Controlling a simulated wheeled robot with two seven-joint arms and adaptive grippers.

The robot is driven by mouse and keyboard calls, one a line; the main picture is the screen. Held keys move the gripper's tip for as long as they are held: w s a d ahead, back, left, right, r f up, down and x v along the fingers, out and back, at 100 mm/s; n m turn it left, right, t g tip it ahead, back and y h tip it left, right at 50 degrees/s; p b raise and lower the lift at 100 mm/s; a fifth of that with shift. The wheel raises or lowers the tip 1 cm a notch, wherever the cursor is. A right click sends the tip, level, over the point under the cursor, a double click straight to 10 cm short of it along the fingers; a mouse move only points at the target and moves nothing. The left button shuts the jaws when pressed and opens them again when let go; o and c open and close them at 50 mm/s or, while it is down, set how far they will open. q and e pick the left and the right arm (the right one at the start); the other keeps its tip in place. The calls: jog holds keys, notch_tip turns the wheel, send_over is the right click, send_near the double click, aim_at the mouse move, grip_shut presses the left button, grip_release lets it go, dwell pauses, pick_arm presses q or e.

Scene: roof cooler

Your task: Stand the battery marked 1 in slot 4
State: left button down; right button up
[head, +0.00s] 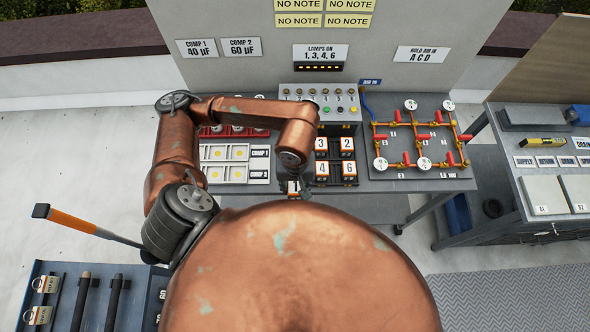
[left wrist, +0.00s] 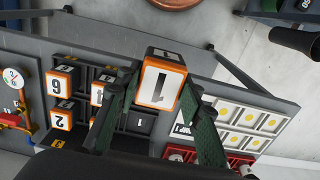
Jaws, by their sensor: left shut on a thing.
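The battery marked 1 (left wrist: 162,84), an orange-edged block with a white face and dark top, is held between the fingers of my left gripper (left wrist: 166,72). In the head view the battery (head: 293,188) shows small below my left gripper (head: 293,177), at the left front of the battery rack (head: 335,158). Batteries marked 3 (head: 321,145), 2 (head: 346,145), 4 (head: 322,169) and 6 (head: 347,169) stand in the rack. The left wrist view shows an empty slot labelled 1 (left wrist: 141,122) behind the held battery. I cannot make out a slot 4 label. My right gripper is not in view.
A valve board with red handles (head: 415,137) lies right of the rack. White trays with yellow dots (head: 227,163) lie left of it. A control panel (head: 320,103) stands behind. My copper-coloured arm hides part of the bench.

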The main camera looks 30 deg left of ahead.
pick_arm(q)
jog(key=w+a+f, duration=0.1)
jog(key=w+f, duration=0.1)
jog(key=w, duration=0.1)
jog(key=w+a+f+p, duration=0.1)
jog(key=w+a+f, duration=0.1)
jog(key=w+f, duration=0.1)
jog(key=w+a+f+p, duration=0.1)
jog(key=w+a+f, duration=0.1)
jog(key=w, duration=0.1)
jog(key=shift+a+f, duration=0.25)
jog(key=shift+f, duration=0.1)
jog(key=shift+w+a+f, duration=0.1)
jog(key=shift+f, duration=0.1)
jog(key=f, duration=0.1)
jog(key=f+p, duration=0.1)
jog(key=f, duration=0.1)
jog(key=shift+w+a+f, duration=0.15)
jog(key=shift+w+f, duration=0.05)
jog(key=shift+f, duration=0.15)
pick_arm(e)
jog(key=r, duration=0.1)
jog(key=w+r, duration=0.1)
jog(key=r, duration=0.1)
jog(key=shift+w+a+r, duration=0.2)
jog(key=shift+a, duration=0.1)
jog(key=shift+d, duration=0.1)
